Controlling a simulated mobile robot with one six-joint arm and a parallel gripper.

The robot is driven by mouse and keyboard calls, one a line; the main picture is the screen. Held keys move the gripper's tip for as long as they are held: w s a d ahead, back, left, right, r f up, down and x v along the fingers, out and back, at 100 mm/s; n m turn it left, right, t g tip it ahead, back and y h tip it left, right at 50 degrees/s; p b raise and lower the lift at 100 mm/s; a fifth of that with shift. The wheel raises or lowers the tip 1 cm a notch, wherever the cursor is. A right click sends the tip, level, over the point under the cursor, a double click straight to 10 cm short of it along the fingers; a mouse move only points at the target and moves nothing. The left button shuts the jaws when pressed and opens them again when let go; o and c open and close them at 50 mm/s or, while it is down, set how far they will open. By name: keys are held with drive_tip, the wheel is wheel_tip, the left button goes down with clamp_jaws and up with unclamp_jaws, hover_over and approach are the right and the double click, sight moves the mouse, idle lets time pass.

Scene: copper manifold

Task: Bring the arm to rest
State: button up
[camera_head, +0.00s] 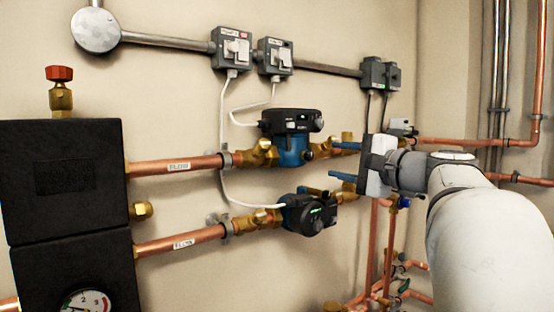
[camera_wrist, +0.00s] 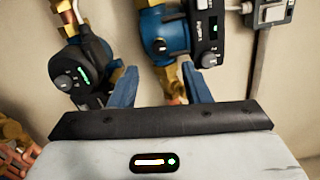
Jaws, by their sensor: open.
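My gripper (camera_head: 337,161) is at the right-centre in the head view, at the end of my white arm. Its two blue fingers point left, spread apart, with nothing visible between them. In the wrist view the open fingers (camera_wrist: 158,72) reach up toward two blue and black pumps. In the head view the upper pump (camera_head: 290,150) and the lower pump (camera_head: 309,215) are just left of the fingers. The fingertips look close to the pipework, but I cannot tell whether they touch it. My arm hides part of the right side.
Copper pipes (camera_head: 180,165) run along the wall from a black insulated box (camera_head: 65,180). Two grey switch boxes (camera_head: 233,48) hang above the pumps, with white cables below. More vertical pipes (camera_head: 373,250) stand beneath my gripper. A red-capped valve (camera_head: 60,90) is at the upper left.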

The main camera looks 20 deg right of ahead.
drive_tip(key=s+a+f+n+g+p, duration=0.2)
drive_tip(key=a+f+n+g+p, duration=0.15)
drive_tip(key=a+p, duration=0.35)
drive_tip(key=s+a+f+n+g+p, duration=0.2)
drive_tip(key=a+f+g+p, duration=0.25)
drive_tip(key=a+p, duration=0.3)
drive_tip(key=s+a+f+n+g+h+p, duration=0.1)
drive_tip(key=s+f+n+g+h+p, duration=0.1)
drive_tip(key=s+n+p, duration=0.3)
drive_tip(key=s+a+f+n+g+h+p, duration=0.1)
drive_tip(key=s+n+g+h+p, duration=0.3)
drive_tip(key=s+p, duration=0.4)
drive_tip(key=shift+s+a+f+n, duration=0.35)
drive_tip(key=shift+s+a+n, duration=0.2)
drive_tip(key=shift+a, duration=0.05)
